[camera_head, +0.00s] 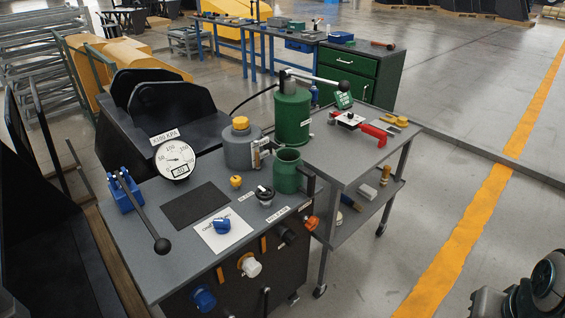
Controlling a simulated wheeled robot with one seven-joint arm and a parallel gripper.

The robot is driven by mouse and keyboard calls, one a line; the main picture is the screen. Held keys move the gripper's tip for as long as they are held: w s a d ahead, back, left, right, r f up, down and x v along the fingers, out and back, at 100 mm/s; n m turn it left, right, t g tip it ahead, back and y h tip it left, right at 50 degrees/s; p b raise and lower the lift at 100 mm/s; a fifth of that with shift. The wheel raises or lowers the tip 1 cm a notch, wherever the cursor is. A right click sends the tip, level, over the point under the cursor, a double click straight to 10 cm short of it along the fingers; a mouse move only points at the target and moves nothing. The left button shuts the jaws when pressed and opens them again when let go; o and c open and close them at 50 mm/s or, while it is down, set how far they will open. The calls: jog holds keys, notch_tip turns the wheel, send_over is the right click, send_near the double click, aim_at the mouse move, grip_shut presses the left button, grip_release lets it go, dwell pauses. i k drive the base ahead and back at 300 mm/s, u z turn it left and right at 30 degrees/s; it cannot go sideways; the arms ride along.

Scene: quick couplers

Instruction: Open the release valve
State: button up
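A grey bench (150,262) carries a pressure gauge (175,160) marked X100 KPA. On its top are a black-and-white knob (265,193) with small labels beside it, a small yellow knob (236,182) and a blue knob (221,226) on a white sheet. A blue block (124,190) at the left bears a long black lever (150,225) with a ball end. No gripper fingers show in the view.
A green cylinder (292,118) with a pump handle, a grey canister (240,147) and a green cup (287,172) stand at the back. A grey cart (335,157) holds a red-handled tool. Dark rounded machinery (530,290) fills the lower right corner.

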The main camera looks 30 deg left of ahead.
aim_at(264, 196)
jog(key=u, duration=0.9)
jog(key=i, duration=0.85)
jog(key=u, duration=0.95)
